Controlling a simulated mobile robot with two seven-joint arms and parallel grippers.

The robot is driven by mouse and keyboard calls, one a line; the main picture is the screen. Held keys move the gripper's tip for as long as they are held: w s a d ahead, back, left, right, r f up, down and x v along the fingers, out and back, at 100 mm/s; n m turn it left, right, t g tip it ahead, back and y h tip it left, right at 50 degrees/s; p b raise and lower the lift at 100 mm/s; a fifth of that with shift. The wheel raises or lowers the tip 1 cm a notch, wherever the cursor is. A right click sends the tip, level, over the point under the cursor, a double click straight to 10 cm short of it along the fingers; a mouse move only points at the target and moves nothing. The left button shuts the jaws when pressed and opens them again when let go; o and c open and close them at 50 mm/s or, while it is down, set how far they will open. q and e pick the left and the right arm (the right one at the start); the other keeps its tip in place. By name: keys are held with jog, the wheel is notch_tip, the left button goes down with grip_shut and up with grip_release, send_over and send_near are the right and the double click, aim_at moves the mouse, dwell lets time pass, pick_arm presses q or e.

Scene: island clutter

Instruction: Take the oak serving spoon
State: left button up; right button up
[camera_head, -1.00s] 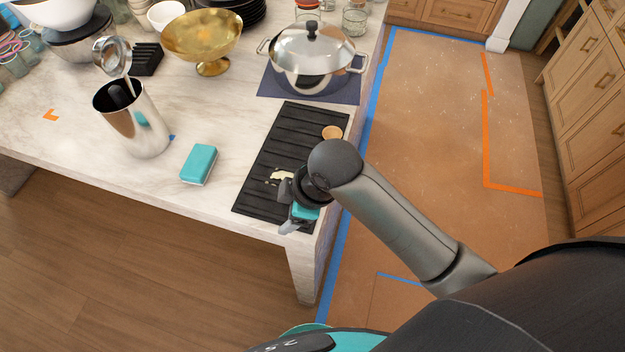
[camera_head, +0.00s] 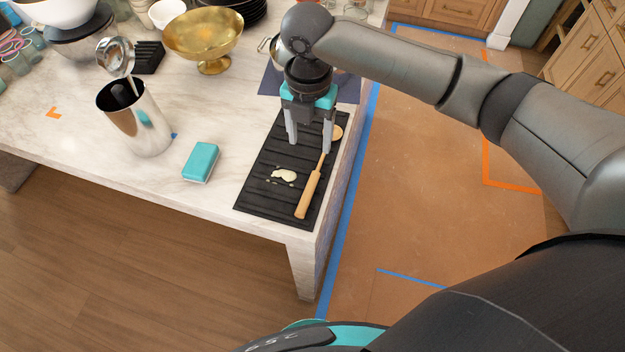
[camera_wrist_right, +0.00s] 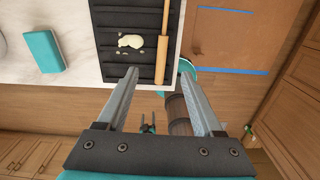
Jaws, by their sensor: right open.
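The oak serving spoon (camera_head: 308,194) lies on a black ribbed mat (camera_head: 258,200) at the counter's front right corner. Its thick handle points toward the near edge, and its round bowl is partly hidden behind a finger of my right gripper. My right gripper (camera_head: 309,147) points down above the mat, open and empty, around the spoon's far half as seen from the head; its height cannot be told exactly. In the right wrist view the spoon's handle (camera_wrist_right: 162,58) stands beyond the open fingers (camera_wrist_right: 168,100), apart from them.
A cream-coloured spill (camera_head: 284,175) lies on the mat left of the spoon. A teal sponge (camera_head: 201,161) is left of the mat. A steel canister (camera_head: 146,128) with a ladle, a gold bowl (camera_head: 203,36) and a partly hidden pot stand behind. Bare counter lies around the sponge.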

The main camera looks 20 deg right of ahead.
send_over(313, 179)
jog(key=f, duration=0.8)
jog(key=shift+w+a+f, duration=0.15)
jog(key=shift+a+f, duration=0.15)
jog(key=shift+f, duration=0.1)
jog(key=shift+s+d+f, duration=0.1)
jog(key=shift+f, duration=1.3)
jog(key=shift+s+d+f, duration=0.1)
jog(key=shift+f, duration=1.25)
grip_shut()
